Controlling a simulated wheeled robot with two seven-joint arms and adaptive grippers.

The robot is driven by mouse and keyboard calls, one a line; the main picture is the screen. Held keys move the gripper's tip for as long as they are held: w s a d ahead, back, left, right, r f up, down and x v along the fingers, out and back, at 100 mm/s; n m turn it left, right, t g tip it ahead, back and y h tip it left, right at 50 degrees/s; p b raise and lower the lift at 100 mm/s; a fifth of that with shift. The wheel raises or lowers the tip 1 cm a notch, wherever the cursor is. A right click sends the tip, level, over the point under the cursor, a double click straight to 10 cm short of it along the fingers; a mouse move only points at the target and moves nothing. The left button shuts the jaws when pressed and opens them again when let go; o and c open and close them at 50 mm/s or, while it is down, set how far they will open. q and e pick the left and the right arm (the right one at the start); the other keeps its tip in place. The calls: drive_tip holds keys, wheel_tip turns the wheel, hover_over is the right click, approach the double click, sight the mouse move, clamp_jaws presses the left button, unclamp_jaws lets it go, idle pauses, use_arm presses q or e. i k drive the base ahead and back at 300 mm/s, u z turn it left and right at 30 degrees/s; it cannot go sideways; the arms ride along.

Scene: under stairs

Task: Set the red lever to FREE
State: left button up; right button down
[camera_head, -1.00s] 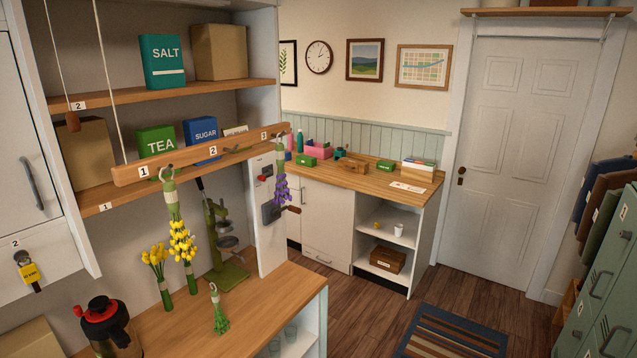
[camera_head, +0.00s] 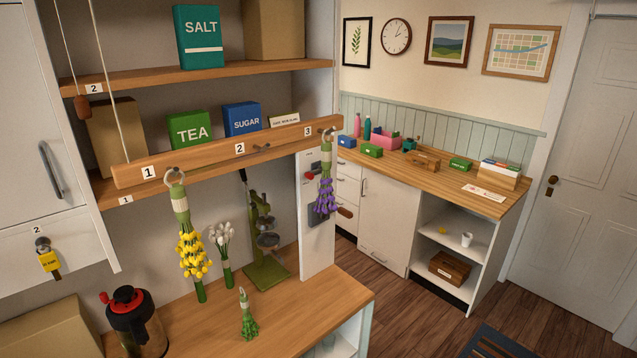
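A small red lever (camera_head: 310,175) sits on the white side panel (camera_head: 316,244) at the right end of the shelf alcove. It is small and partly behind the hanging purple flower bundle (camera_head: 325,190), so its exact position and any FREE lettering cannot be read. A crank with a dark plate and brown handle (camera_head: 345,211) is on the same panel, below the lever. Neither of my grippers is in view.
A wooden rail (camera_head: 220,158) numbered 1 to 3 crosses in front, with a yellow bundle (camera_head: 192,250) hanging at 1. Cords hang at upper left.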

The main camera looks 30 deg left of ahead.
sight(309, 175)
drive_tip(key=u, duration=0.4)
drive_tip(key=i, duration=0.6)
drive_tip(key=u, duration=0.95)
drive_tip(key=i, duration=0.35)
drive_tip(key=u, duration=0.35)
